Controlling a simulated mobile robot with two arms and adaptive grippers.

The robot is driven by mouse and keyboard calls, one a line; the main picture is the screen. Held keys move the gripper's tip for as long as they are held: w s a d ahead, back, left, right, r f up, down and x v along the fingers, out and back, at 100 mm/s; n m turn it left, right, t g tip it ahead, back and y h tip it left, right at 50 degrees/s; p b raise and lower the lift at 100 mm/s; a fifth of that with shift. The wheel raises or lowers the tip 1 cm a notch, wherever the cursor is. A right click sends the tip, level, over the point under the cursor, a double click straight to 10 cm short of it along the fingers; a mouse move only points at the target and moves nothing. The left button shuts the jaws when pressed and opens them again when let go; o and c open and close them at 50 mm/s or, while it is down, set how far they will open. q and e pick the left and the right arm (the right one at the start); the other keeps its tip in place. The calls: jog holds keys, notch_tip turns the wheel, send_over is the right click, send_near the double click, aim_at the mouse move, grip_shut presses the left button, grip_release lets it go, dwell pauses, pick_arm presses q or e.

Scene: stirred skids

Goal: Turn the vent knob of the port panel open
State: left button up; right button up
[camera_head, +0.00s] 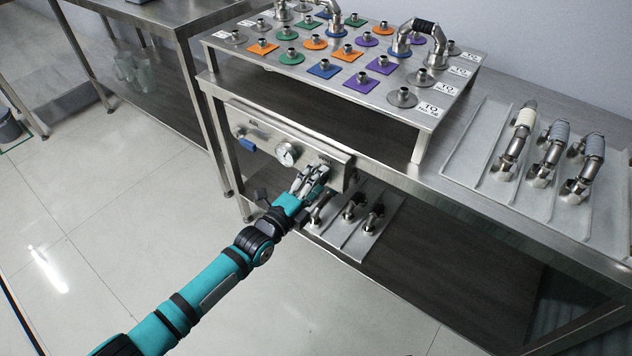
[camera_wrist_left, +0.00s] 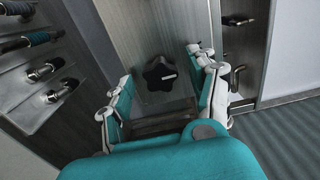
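The port panel (camera_head: 262,128) is a steel plate on the front of the bench, below the top. The vent knob (camera_wrist_left: 160,73) is a black star-shaped knob with a white mark, seen in the left wrist view. In the head view my gripper hides it. My left gripper (camera_head: 312,180) is at the panel's right end. In the left wrist view its fingers (camera_wrist_left: 164,82) stand apart, one on each side of the knob, with gaps between them and it. My right gripper is in neither view.
A rack with pipe fittings (camera_head: 372,238) is below right. A raised plate with several ports (camera_head: 225,40) stands on the bench.

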pick_arm(q)
jog(key=c, duration=1.1)
